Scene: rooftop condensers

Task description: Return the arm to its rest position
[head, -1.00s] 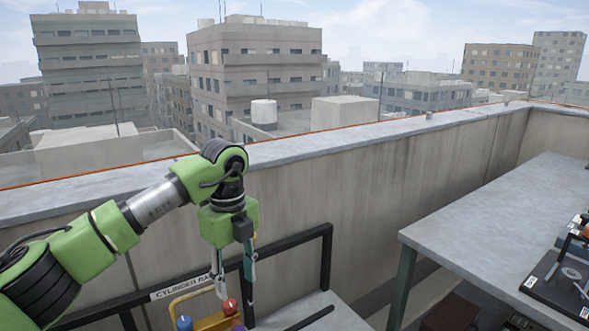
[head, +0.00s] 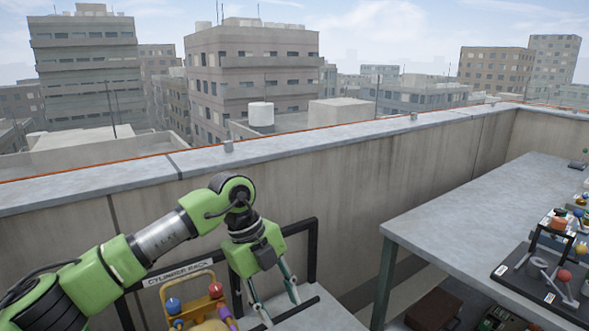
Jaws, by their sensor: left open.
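My left arm comes in from the left in the head view, green with black joints. Its gripper (head: 281,308) points down with its two fingers spread apart and nothing between them. It is over the grey surface of the cylinder rack (head: 305,316), in front of the black rail. To its left are a yellow carrier (head: 189,282) and the blue and red knobs of the cylinders, apart from the fingers. The lower parts of these are cut off by the frame's bottom edge. My right gripper is not in view.
A grey table (head: 470,215) stands at the right, with a black stand (head: 540,270) and small coloured parts on it. A brown box (head: 433,308) is under the table. A concrete parapet (head: 340,190) runs behind the rack.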

